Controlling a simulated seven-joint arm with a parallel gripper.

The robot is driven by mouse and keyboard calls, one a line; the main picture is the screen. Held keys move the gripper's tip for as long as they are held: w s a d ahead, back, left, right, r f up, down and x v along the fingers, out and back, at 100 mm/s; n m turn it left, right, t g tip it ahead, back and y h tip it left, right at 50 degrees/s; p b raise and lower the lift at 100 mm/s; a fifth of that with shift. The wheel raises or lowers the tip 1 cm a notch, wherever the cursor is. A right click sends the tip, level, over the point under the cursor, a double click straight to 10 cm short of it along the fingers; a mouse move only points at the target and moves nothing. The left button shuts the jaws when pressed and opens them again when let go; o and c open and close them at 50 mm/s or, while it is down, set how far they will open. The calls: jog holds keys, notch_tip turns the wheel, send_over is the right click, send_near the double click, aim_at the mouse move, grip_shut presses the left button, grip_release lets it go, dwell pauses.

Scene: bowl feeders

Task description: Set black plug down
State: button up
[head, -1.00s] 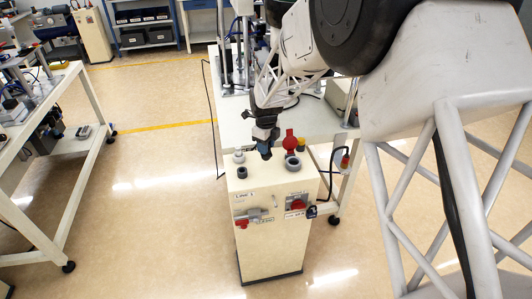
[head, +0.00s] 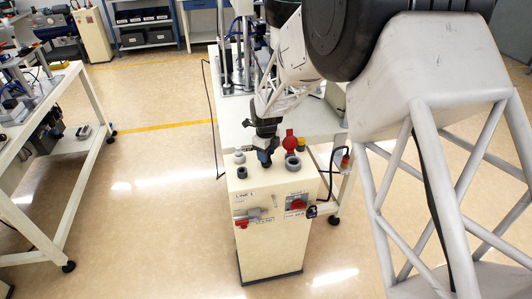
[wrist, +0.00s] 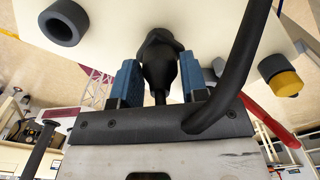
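My gripper (head: 265,158) hangs low over the top of the cream cabinet (head: 255,215) in the head view. In the wrist view its two blue fingers (wrist: 160,85) stand on either side of the black plug (wrist: 160,58) and appear to press on it. The plug has a wide dark body and a narrow stem toward the gripper. Its far end points at the cream surface; whether it touches is hidden. In the head view the plug cannot be told apart from the dark fingertips.
The cabinet top carries a black ring (head: 242,172), a pale grey peg (head: 239,157), a grey ring (head: 293,163) and a red part (head: 290,142). A bench (head: 310,120) stands right behind. Open floor (head: 165,220) lies to the left.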

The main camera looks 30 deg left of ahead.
jog(key=o, duration=0.3)
jog(key=shift+o, duration=0.2)
jog(key=shift+r, duration=0.1)
notch_tip(320, 180, up, 12)
dwell(0.6)
dwell(0.9)
